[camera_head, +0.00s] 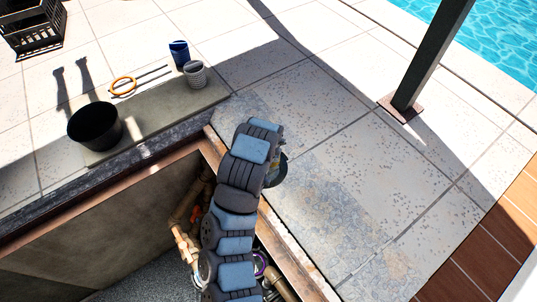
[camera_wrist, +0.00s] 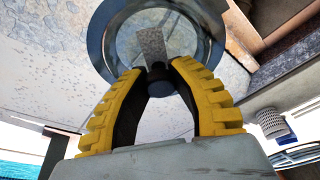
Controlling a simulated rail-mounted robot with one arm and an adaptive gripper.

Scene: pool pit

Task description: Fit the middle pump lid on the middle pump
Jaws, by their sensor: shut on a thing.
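In the wrist view my gripper (camera_wrist: 157,72) has its two yellow fingers closed on the dark knob of a round, clear lid (camera_wrist: 213,40) with a dark blue-grey rim. A small grey rectangle shows at the lid's middle. The lid is held over the pale paving beside the pit. In the head view my arm covers the gripper and most of the lid; only a dark rim part (camera_head: 278,172) shows to the right of the arm. Pump parts with a purple ring (camera_head: 261,263) show low in the pit. My arm hides much of them, and I cannot tell which is the middle pump.
The pit (camera_head: 75,235) has a raised edge and brown pipes (camera_head: 184,240) inside. A black bucket (camera_head: 94,127), a blue cup (camera_head: 180,53), a grey ribbed cup (camera_head: 195,75) and an orange-ringed tool (camera_head: 123,85) stand or lie left. A post (camera_head: 430,60) rises at right; paving between is clear.

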